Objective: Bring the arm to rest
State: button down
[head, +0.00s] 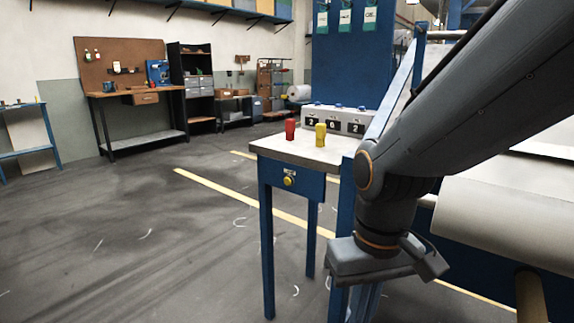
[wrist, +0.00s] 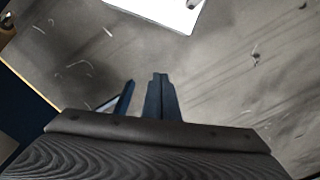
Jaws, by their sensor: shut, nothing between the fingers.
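My gripper shows in the wrist view (wrist: 159,82) as dark fingers close together, with nothing between them. They point out over the grey floor. In the head view my arm comes in from the upper right and bends down at its elbow. Its wrist end hangs in front of the right side of a small blue table with a light top (head: 285,151). The fingertips cannot be made out in the head view. I cannot tell the exact gap between my wrist and the table.
A red piece (head: 290,129) and a yellow piece (head: 320,134) stand on the table, before a counter box (head: 340,121). Blue machinery and a large pale roll (head: 500,215) lie at the right. A workbench (head: 137,94) stands far left. The floor at left is open.

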jog(key=d+r+m+p, duration=0.2)
jog(key=d+r+p, duration=0.5)
jog(key=p, duration=0.7)
jog(key=shift+s+d+r+m, duration=0.25)
jog(key=shift+d+r+m, duration=0.1)
jog(key=shift+r, duration=0.35)
